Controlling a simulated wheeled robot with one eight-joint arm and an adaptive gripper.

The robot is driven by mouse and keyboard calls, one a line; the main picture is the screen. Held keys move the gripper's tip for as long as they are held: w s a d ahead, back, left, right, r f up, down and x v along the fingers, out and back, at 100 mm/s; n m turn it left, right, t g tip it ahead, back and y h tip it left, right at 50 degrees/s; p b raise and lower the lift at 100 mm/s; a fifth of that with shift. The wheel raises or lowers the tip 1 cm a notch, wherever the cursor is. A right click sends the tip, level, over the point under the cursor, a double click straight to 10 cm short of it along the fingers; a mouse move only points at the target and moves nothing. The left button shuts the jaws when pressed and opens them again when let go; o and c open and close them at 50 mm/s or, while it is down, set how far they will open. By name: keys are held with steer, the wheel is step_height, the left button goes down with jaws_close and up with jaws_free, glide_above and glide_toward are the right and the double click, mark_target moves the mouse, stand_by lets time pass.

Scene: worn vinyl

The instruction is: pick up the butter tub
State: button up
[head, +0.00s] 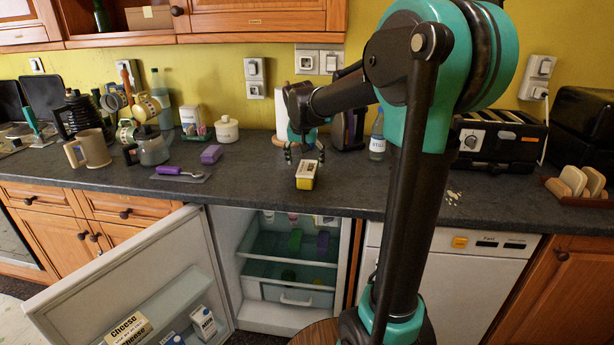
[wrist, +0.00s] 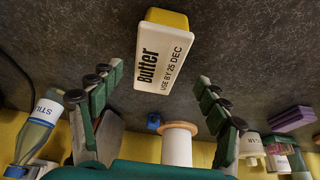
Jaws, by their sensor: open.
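The butter tub (head: 306,175) sits on the dark worktop near its front edge, yellow with a white lid. In the wrist view the butter tub (wrist: 165,50) shows the label "Butter, use by 25 Dec" and lies ahead of the fingertips, between their lines. My gripper (head: 305,154) is just behind the tub, above the worktop. In the wrist view my gripper (wrist: 174,95) has its two fingers spread wide with nothing between them. No contact with the tub shows.
A fridge (head: 290,262) stands open below the worktop, its door (head: 130,280) swung out left. A purple sponge (head: 211,154) and a purple-handled utensil (head: 180,172) lie left. A water bottle (head: 377,135) and toaster (head: 500,140) stand right. A paper roll (wrist: 177,145) is behind the gripper.

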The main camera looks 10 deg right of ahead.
mark_target(307, 167)
steer(key=x, duration=0.5)
steer(key=shift+s+d, duration=0.1)
steer(key=shift+f, duration=0.25)
stand_by(0.5)
steer(key=c, duration=1.5)
steer(key=shift+r, duration=0.1)
